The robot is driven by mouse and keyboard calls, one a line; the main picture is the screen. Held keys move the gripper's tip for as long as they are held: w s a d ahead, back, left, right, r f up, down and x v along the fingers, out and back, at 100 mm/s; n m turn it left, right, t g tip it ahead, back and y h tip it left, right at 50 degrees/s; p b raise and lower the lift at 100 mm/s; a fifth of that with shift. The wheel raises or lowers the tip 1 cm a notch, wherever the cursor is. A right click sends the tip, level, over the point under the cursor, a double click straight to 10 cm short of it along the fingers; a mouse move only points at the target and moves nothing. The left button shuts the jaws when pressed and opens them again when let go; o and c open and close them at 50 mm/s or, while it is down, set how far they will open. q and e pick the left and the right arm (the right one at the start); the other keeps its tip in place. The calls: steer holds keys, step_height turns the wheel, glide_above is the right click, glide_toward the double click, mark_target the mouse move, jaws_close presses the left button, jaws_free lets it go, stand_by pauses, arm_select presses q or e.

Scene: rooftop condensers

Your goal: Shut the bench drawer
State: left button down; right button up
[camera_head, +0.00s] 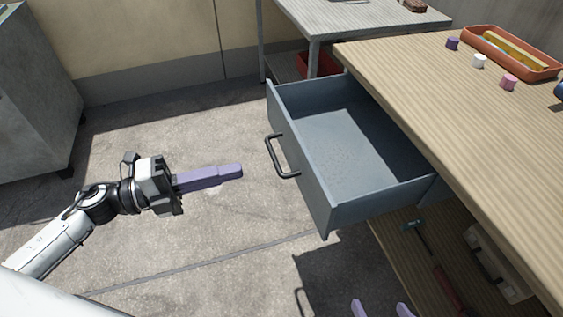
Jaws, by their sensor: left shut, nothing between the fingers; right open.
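The blue-grey bench drawer (300,168) stands pulled out from the wooden-topped bench (455,105). Its inside looks empty. Its front panel faces left and carries a dark bar handle (278,158). My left gripper (238,172) is left of the drawer front, with its purple fingers shut together and pointing right toward the handle. A gap shows between the fingertips and the handle. My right gripper (381,309) shows only as two purple fingertips at the bottom edge, spread apart, below the drawer in the picture. The rest of it is out of view.
An orange tray (535,72) and several small cylinders, among them a white one (479,61), are on the benchtop. A hammer-like tool (430,250) and a grey case (497,263) lie on the lower shelf. A grey table (365,14) stands behind. The floor left of the drawer is clear.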

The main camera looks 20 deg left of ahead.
mark_target(299, 155)
arm_select(q)
steer(key=x, duration=1.1)
steer(key=shift+w+b, duration=0.15)
steer(key=shift+b, duration=0.2)
